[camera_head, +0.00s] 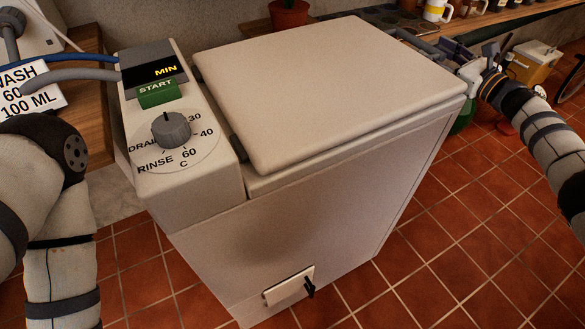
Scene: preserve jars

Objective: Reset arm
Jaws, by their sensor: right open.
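My right arm comes in from the right edge, and my right gripper (447,50) is at the top right, just past the far right corner of the machine's lid. It is open, and I see nothing held in it. Its fingers are small and partly lost among the things behind it. My left arm (62,260) shows as pale links with dark bands along the left edge. Its gripper is not in view.
A white machine (290,235) with a closed lid (330,85) fills the middle. Its panel has a grey dial (171,129) and green START button (158,93). A sign (32,90) is at left. A shelf with mugs (435,10) runs behind.

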